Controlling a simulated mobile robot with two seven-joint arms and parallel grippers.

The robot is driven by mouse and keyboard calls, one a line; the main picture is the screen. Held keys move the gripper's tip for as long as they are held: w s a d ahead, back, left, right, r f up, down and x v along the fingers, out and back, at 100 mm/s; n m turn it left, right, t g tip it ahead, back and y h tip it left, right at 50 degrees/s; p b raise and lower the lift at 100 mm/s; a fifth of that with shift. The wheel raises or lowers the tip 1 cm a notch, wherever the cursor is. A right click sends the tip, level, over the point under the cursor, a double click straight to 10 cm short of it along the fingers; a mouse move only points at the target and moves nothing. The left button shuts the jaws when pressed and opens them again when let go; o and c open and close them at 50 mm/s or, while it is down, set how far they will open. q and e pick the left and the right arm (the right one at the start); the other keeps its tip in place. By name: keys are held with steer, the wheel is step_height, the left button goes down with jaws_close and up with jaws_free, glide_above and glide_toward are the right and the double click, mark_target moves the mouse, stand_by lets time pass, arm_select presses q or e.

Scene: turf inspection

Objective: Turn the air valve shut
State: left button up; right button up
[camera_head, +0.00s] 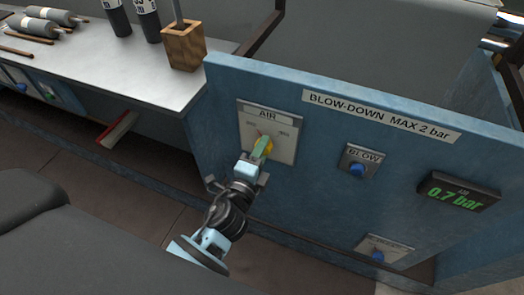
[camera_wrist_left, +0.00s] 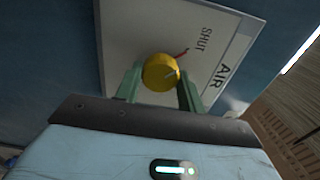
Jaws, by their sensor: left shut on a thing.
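The air valve's yellow knob (camera_head: 268,147) sits on a pale plate (camera_head: 284,150) labelled AIR on the blue panel. My left gripper (camera_head: 261,149) reaches it from below and is shut on the knob. In the left wrist view the knob (camera_wrist_left: 160,73) is between the two green fingers of the gripper (camera_wrist_left: 158,88). A thin red mark (camera_wrist_left: 181,53) shows beside the knob, toward the word SHUT. Whether it belongs to the knob or the plate is unclear. My right gripper is not in view.
To the right on the panel (camera_head: 320,200) are a blue BLOW button (camera_head: 357,169), a display (camera_head: 457,194) reading 0.7 bar and a lower blue button (camera_head: 377,256). A bench (camera_head: 100,65) at left holds bottles, grey rollers and a wooden block (camera_head: 184,46).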

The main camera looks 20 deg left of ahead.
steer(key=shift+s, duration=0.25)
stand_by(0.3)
arm_select(q)
steer(key=o, duration=1)
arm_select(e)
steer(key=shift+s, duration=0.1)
arm_select(q)
steer(key=shift+s, duration=0.1)
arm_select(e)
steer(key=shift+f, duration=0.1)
arm_select(q)
steer(key=shift+s+a+b, duration=0.1)
steer(key=shift+s+b, duration=0.45)
steer(key=shift+s, duration=3.3)
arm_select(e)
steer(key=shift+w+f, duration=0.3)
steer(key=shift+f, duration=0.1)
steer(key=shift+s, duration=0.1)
